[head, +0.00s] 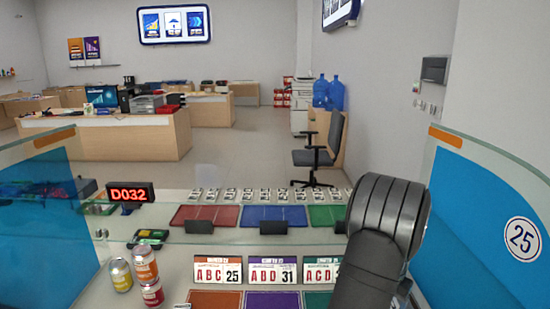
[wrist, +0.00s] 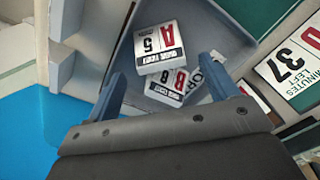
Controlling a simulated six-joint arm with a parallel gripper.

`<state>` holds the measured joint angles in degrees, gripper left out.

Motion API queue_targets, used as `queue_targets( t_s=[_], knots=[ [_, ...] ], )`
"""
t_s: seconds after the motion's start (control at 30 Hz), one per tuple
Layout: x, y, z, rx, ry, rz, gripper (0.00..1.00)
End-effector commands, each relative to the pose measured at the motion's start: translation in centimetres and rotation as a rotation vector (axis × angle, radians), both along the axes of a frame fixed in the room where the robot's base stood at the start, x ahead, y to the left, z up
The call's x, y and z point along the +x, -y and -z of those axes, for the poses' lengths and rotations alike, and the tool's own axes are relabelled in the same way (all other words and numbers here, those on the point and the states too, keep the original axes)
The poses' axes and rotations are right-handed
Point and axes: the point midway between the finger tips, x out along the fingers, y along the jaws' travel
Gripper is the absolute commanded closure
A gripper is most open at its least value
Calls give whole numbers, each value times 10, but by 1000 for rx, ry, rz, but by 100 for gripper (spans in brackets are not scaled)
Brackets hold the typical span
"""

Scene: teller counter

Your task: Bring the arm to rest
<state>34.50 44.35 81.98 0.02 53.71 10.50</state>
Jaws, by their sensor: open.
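My arm (head: 390,215) rises at the right of the counter in the head view, a black link bent over the right end. My gripper's jaws are not clearly visible there. In the wrist view my gripper (wrist: 165,75) is open, its two blue-grey fingers apart. Beyond and between them is a grey-blue tray (wrist: 222,28) holding white number tiles. One tile (wrist: 160,45) reads A 5 and another (wrist: 172,88) shows a B. Neither tile appears gripped; I cannot tell how far they are from the fingers.
Glass-topped blue partitions (head: 490,225) flank the counter. Cards (head: 217,270) stand mid-counter, near coloured mats (head: 275,217) and a row of small white tiles. Cans (head: 145,264) and a red D032 display (head: 131,194) are at left. A 37-minutes card (wrist: 290,70) lies right in the wrist view.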

Motion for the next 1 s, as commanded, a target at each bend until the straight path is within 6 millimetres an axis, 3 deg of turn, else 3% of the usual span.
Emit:
queue_targets(
  t_s=[0.27,0.47,1.0],
  knots=[
    [-1,0,58,1,-3,0,20],
    [1,1,13,-4,5,0,20],
    [-83,41,-44,-2,2,4,20]
  ],
)
